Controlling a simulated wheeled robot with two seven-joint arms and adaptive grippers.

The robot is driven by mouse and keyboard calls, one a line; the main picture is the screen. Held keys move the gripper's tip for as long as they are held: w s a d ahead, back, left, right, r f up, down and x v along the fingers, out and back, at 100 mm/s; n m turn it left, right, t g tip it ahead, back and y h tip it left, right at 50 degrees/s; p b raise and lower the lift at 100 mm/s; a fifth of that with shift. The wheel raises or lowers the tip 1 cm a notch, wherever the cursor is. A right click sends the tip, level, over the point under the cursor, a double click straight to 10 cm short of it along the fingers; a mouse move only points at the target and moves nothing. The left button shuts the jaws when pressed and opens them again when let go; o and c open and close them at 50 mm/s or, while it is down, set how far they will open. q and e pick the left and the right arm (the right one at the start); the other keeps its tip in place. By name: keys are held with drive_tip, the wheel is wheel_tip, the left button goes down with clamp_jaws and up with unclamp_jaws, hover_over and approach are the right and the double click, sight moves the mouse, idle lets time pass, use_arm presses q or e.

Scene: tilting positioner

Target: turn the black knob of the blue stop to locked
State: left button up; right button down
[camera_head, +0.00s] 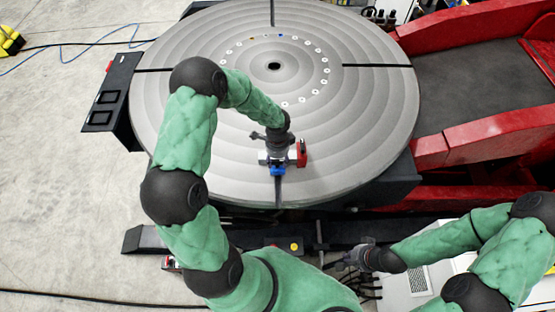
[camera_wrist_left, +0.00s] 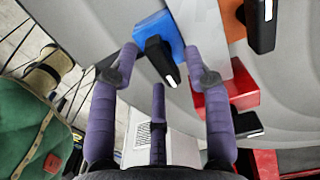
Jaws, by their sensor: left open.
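The blue stop (camera_head: 277,170) sits near the front edge of the round grey table, just below my left gripper (camera_head: 274,152). In the left wrist view the blue stop (camera_wrist_left: 157,33) is at the top middle, with its black knob (camera_wrist_left: 162,58) carrying a white line. The purple fingers of my left gripper (camera_wrist_left: 163,64) are spread, with the knob between their tips in the picture. I cannot tell whether any finger touches it. My right gripper (camera_head: 358,257) is low at the right, away from the table; its fingers are too small to read.
A red stop (camera_head: 301,153) stands close right of the gripper; it also shows in the left wrist view (camera_wrist_left: 222,98). An orange stop (camera_wrist_left: 233,18) with a black knob (camera_wrist_left: 262,22) is beside it. The rest of the round table (camera_head: 190,120) is mostly clear.

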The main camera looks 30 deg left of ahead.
sight(277, 162)
use_arm(q)
wheel_tip(277, 162, up, 12)
idle(0.6)
idle(0.5)
